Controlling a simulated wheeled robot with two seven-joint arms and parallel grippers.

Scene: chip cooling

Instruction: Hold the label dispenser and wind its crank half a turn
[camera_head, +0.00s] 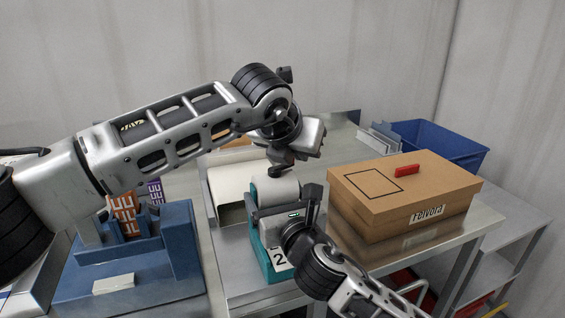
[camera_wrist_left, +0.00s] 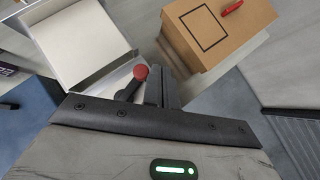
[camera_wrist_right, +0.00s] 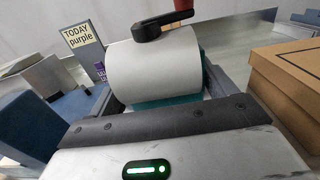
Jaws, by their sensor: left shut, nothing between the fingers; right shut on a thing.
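The teal label dispenser (camera_head: 262,240) stands on the table in the middle of the head view, with a white roll (camera_head: 272,194) on top. Its black crank (camera_head: 282,172) lies above the roll. In the left wrist view the crank's red knob (camera_wrist_left: 140,72) shows beside the fingers. It also shows at the top of the right wrist view (camera_wrist_right: 183,5). My left gripper (camera_head: 281,158) is shut and empty, just above the crank; contact is unclear. My right gripper (camera_head: 268,208) is shut on the dispenser, below the roll; its finger contact is partly hidden.
A cardboard box (camera_head: 385,210) with a red object (camera_head: 407,170) on top stands close on the right. A blue bin (camera_head: 450,145) is behind it. A white tray (camera_head: 230,178) lies behind the dispenser. A blue stand (camera_head: 180,245) holds orange and purple packets at left.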

